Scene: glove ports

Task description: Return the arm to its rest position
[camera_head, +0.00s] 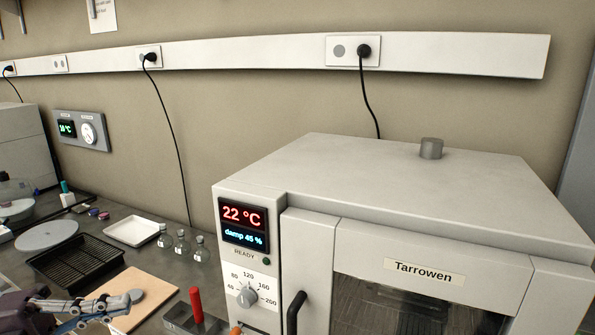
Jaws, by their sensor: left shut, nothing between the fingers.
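My left gripper (122,303) is at the lower left of the head view, its arm coming in from the left edge. Its fingers are shut with nothing held. It shows over the wooden board (150,288), in front of the black rack tray (75,262); whether it touches the board I cannot tell. My right gripper is not in view.
A large white Tarrowen oven (400,175) with a black door handle (296,312) fills the right side. A red-handled thing (196,305) stands left of it. Small bottles (182,243) and a white tray (131,231) stand behind the board. A cord (177,140) hangs on the wall.

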